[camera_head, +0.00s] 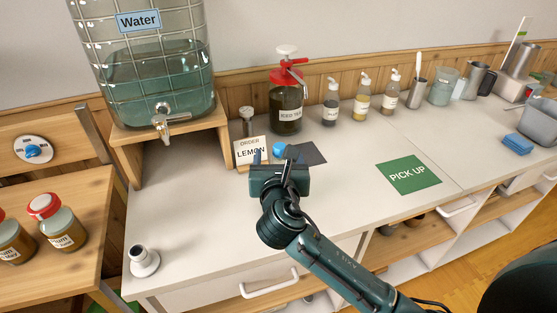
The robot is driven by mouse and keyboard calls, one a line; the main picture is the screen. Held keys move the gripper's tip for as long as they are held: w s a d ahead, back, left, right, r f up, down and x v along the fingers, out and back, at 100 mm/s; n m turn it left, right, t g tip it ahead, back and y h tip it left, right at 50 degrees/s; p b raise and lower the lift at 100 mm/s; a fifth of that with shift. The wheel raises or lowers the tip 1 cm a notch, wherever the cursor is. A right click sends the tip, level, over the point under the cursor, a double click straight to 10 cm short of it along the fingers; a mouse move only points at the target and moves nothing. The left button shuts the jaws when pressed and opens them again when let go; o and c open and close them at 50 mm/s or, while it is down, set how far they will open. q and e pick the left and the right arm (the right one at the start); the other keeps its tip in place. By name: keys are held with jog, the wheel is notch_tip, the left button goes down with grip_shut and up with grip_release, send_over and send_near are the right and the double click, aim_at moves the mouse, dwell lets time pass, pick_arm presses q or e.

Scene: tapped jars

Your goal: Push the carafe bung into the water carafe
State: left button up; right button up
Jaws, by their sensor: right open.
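The large glass vessel labelled Water (155,75), with a metal tap low on its front, stands on a wooden stand at the left; its top is out of view. A white flanged piece with a grey plug-like top (144,262), which looks like the carafe bung, stands on the counter's front left corner. My right gripper (274,160) is open over the middle of the counter, right of both and apart from them. I see nothing held in it. My left gripper is not in view.
A lemon order card (250,152), a dark mat (308,153) and a red-topped pump jar (286,105) are near my gripper. Several small bottles stand behind. A green pick-up mat (408,175) lies right. Red-lidded jars (60,225) stand on the left shelf. The front-left counter is mostly clear.

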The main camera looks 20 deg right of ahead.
jog(key=shift+x, duration=1.4)
jog(key=shift+o, duration=0.2)
jog(key=o, duration=0.7)
jog(key=shift+s, duration=0.15)
jog(key=shift+v, duration=2.05)
jog(key=shift+r, duration=0.1)
